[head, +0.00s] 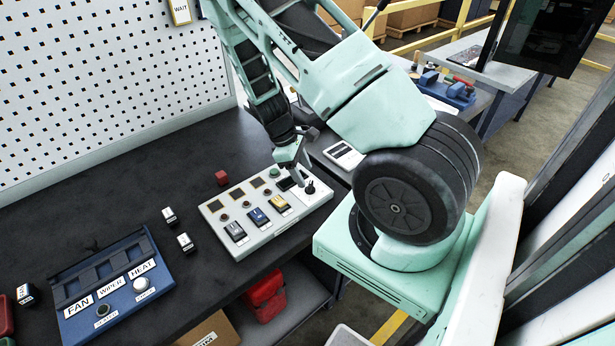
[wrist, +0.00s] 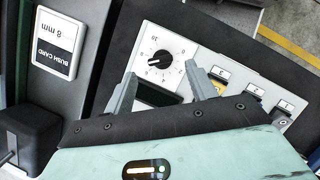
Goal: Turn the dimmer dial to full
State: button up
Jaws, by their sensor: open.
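The white control panel (head: 265,229) lies on the dark bench, with switches along its front. The dimmer dial (head: 310,187) is at its right end. In the wrist view the dial (wrist: 159,61) is a black knob on a white face with a printed scale, "10" at the top of the picture. A light pointer mark seems to lie to the left, but its exact reading is too small to tell. My gripper (wrist: 159,72) is open, its two fingers on either side of the dial in the wrist view. No contact shows, and the height gap cannot be judged. In the head view my gripper (head: 293,158) is above the panel's right end.
A blue box (head: 115,290) labelled FAN, WIPER and HEAT stands at the left. A "BUSH CARD 8 mm" card (wrist: 57,45) lies beside the panel. A pegboard (head: 100,75) stands behind.

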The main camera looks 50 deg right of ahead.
aim_at(310, 184)
jog(key=shift+p+x, duration=0.4)
jog(key=shift+x, duration=1.65)
jog(key=c, duration=1)
